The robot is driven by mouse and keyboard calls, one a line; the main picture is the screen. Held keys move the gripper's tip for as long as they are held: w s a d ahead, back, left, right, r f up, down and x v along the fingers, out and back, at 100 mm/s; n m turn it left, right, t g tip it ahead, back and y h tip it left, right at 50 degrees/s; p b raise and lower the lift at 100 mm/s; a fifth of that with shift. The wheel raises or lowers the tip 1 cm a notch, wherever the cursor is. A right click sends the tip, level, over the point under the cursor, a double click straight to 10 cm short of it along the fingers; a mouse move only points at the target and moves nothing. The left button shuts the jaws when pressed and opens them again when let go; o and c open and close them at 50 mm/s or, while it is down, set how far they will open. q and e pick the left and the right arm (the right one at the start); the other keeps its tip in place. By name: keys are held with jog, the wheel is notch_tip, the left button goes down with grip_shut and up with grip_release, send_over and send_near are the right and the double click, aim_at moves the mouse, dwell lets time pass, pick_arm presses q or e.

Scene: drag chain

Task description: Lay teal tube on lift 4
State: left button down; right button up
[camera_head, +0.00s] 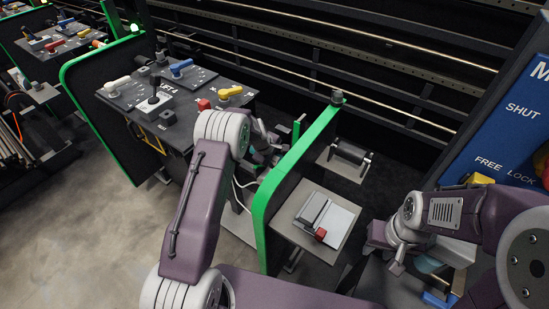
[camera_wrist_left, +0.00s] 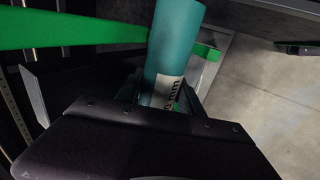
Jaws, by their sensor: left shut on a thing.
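The teal tube (camera_wrist_left: 175,42) fills the top middle of the left wrist view, with a white printed label on its side. My left gripper (camera_wrist_left: 160,95) is shut on it.
A green-edged divider (camera_head: 285,170) stands close to my left gripper. Right of it are a grey plate with a red block (camera_head: 318,213) and a black roller (camera_head: 350,153). A blue board (camera_head: 500,110) reads SHUT, FREE and LOCK. The floor at left is clear.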

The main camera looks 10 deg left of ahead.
pick_arm(q)
jog(key=shift+f+b, duration=1.55)
jog(key=shift+f, duration=0.7)
jog(key=c, duration=0.7)
grip_release()
jog(key=shift+r, duration=0.1)
jog(key=shift+o, duration=0.2)
jog(key=shift+r, duration=0.2)
jog(key=v, duration=0.8)
jog(key=shift+s+r+p, duration=0.2)
jog(key=shift+s+p, duration=0.15)
jog(key=shift+p, duration=0.05)
jog(key=shift+a+f, duration=0.1)
jog(key=shift+a, duration=0.05)
